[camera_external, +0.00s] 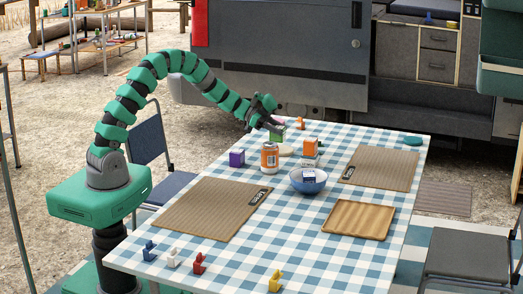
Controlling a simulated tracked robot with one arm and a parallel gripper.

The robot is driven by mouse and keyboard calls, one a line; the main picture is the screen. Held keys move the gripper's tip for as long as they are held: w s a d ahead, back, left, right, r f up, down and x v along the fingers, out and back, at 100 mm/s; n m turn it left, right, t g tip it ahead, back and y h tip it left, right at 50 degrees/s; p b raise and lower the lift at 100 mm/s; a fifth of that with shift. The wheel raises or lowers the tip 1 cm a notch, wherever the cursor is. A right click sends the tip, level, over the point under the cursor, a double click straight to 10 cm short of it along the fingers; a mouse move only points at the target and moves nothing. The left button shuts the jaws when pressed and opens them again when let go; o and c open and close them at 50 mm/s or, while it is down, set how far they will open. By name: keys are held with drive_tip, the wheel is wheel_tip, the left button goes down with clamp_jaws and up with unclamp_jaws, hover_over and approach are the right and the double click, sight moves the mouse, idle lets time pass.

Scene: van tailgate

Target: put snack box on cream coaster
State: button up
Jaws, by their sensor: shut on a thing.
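My gripper (273,124) reaches over the far left part of the table, pointing down. It is shut on a small green box (277,137), likely the snack box; the fingers partly hide it. A round cream disc (286,151), likely the cream coaster, lies just below and beside the green box, partly hidden by the orange jar (269,157). I cannot tell whether the box touches the disc.
A purple box (237,158) stands left of the jar. An orange box (310,146) and a blue bowl (308,181) are to the right. Woven mats (212,208), a wooden tray (358,220) and several small coloured pegs lie nearer. Checked cloth is bare between them.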

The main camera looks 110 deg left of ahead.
sight(283, 137)
drive_tip(key=shift+w+a+f, duration=0.15)
drive_tip(key=shift+w+a, duration=0.6)
drive_tip(key=shift+a, duration=0.05)
drive_tip(key=shift+f+b, duration=1.05)
drive_tip(key=shift+f, duration=0.75)
drive_tip(key=shift+r, duration=0.1)
drive_tip(key=o, duration=1)
drive_tip(key=shift+s+r, duration=0.15)
drive_tip(key=shift+s, duration=0.2)
drive_tip(key=p+v, duration=0.3)
drive_tip(key=v, duration=0.8)
drive_tip(key=shift+s+p, duration=0.15)
drive_tip(key=shift+p, duration=0.2)
